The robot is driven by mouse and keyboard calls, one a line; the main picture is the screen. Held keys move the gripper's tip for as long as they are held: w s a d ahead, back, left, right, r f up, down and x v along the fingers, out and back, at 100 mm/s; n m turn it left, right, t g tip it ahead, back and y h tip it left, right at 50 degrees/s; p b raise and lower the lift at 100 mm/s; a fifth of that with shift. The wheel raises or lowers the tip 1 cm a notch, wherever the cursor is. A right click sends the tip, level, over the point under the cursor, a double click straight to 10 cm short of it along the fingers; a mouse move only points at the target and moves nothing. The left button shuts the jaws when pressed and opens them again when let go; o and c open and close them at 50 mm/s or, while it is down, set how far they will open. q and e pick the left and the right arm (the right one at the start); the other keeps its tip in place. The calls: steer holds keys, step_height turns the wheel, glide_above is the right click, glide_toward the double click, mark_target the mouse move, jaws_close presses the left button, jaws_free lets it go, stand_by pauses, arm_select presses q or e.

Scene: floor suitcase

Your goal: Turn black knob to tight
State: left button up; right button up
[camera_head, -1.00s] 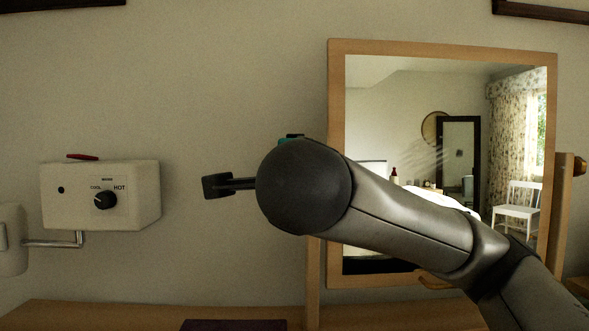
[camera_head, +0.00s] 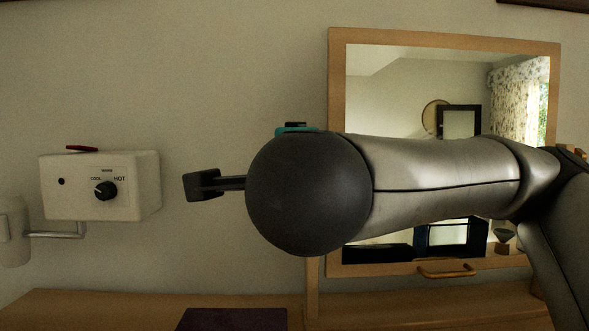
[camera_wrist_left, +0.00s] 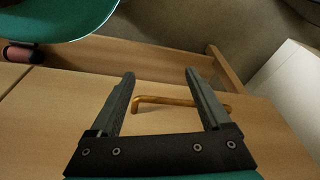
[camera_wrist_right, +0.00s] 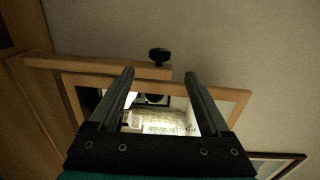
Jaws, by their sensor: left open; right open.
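A small round black knob (camera_wrist_right: 159,56) sits at the end of the mirror's wooden post (camera_wrist_right: 110,66) in the right wrist view. My right gripper (camera_wrist_right: 160,73) is open and empty, its fingers pointing towards the post, with the knob just beyond the gap between the tips. Another black knob (camera_head: 105,190), with a pointer, is on a white box (camera_head: 80,208) on the wall, marked with HOT. My left gripper (camera_wrist_left: 160,73) is open and empty above a wooden handle (camera_wrist_left: 180,102).
The wooden-framed mirror (camera_head: 336,110) stands behind my right arm, which covers its middle. A wooden dresser top (camera_head: 100,305) runs along the bottom with a dark purple item (camera_head: 235,320) on it. The wall between box and mirror is bare.

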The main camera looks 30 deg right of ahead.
arm_select(q)
steer(key=shift+w+d+r+t+b, duration=0.15)
steer(key=shift+w+r+b, duration=0.15)
steer(key=shift+r, duration=0.4)
steer(key=shift+w+r+t+b, duration=0.15)
steer(key=shift+w+r, duration=0.1)
steer(key=shift+r, duration=0.4)
arm_select(e)
steer(key=shift+v, duration=1.95)
